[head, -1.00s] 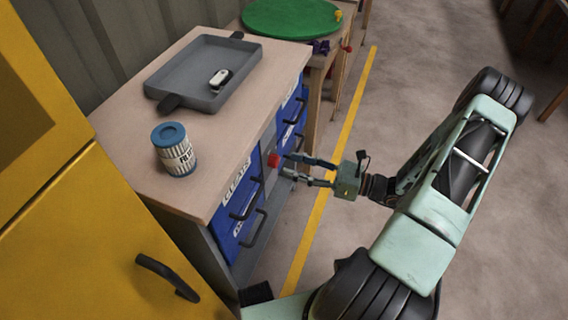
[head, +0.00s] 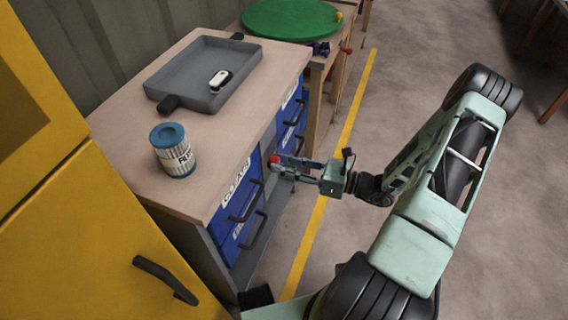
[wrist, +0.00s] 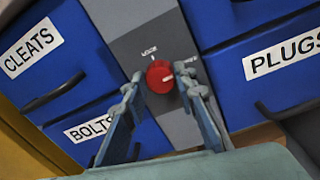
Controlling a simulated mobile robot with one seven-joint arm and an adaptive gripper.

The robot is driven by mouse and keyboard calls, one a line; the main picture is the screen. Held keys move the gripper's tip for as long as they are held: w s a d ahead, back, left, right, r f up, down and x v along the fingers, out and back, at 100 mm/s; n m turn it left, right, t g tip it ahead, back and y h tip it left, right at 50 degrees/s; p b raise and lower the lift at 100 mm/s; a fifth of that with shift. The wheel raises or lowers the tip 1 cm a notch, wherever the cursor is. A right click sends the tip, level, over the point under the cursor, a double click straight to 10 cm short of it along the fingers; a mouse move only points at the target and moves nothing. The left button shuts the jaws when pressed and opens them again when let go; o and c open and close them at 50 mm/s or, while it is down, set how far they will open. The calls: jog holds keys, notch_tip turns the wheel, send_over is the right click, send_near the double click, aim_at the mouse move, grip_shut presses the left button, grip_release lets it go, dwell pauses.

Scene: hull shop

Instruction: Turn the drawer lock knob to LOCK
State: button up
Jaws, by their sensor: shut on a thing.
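The red lock knob (wrist: 160,77) sits on a grey panel between the blue drawers. A word that looks like LOCK (wrist: 149,50) is printed above it; a second word to its right is partly hidden by a finger. Where the knob's pointer stands is too small to tell. My gripper (wrist: 159,80) is shut on the knob, one finger on each side. In the head view, my gripper (head: 284,166) reaches the cabinet front from the right, and a bit of the red knob (head: 274,159) shows at its fingertips.
Blue drawers labelled CLEATS (wrist: 30,48), BOLTS (wrist: 88,128) and PLUGS (wrist: 288,52) have dark handles beside the panel. On the cabinet top (head: 215,135) stand a grey tray (head: 180,80) and a blue-lidded can (head: 174,155). A yellow cabinet (head: 90,230) is at left. Floor to the right is open.

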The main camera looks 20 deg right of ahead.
jog(key=shift+n, duration=0.3)
jog(key=n, duration=0.8)
jog(key=n+h, duration=0.1)
jog(key=n, duration=0.7)
jog(key=shift+s+a+f+n, duration=0.1)
jog(key=shift+s+n, duration=0.1)
jog(key=shift+n, duration=0.2)
dwell(0.5)
jog(key=o, duration=1.2)
jog(key=shift+c, duration=0.2)
jog(key=f+v, duration=0.1)
jog(key=v, duration=1.1)
jog(key=shift+r, duration=0.3)
